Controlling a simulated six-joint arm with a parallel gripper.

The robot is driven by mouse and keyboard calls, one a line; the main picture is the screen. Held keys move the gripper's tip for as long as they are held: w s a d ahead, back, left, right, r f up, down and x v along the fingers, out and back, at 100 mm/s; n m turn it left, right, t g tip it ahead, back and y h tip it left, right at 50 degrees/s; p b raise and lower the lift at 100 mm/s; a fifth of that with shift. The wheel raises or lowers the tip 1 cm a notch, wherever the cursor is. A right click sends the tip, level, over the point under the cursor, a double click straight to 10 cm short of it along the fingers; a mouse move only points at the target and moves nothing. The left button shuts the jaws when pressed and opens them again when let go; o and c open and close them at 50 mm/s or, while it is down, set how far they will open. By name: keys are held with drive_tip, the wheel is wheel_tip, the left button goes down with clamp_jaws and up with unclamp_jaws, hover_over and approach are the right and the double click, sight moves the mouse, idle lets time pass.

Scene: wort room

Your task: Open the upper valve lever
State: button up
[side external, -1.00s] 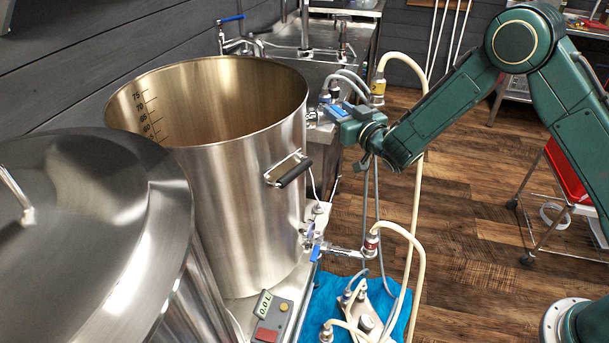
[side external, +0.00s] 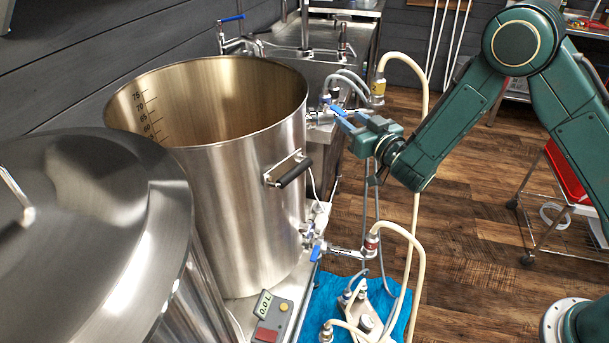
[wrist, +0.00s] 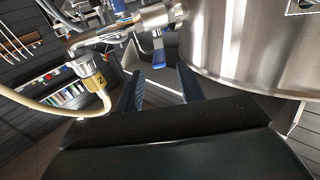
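The upper valve (side external: 320,117) sticks out from the upper right side of the steel kettle (side external: 235,170). In the wrist view its blue lever (wrist: 158,50) hangs down from the metal valve body (wrist: 152,18). My gripper (wrist: 160,82) is open, with its two blue fingers apart. The lever shows ahead of the fingertips, in line with the gap between them, and no grip on it is visible. In the side view my gripper (side external: 350,114) is just right of the upper valve. The lever is hard to tell from the blue fingers there.
A cream hose with a yellow tag (side external: 378,88) runs from the upper valve down past my gripper; the tag also shows in the wrist view (wrist: 95,82). A lower valve with a blue lever (side external: 316,253) sits below. The kettle's handle (side external: 292,171) juts out nearby.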

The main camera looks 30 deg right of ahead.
drive_tip(key=c, duration=0.6)
drive_tip(key=shift+a+f, duration=0.1)
drive_tip(key=shift+a, duration=0.05)
clamp_jaws()
drive_tip(key=s+a+n+h, duration=0.4)
drive_tip(key=a+n, duration=0.5)
drive_tip(key=n, duration=0.6)
drive_tip(key=s, duration=0.2)
drive_tip(key=shift+s+g, duration=0.3)
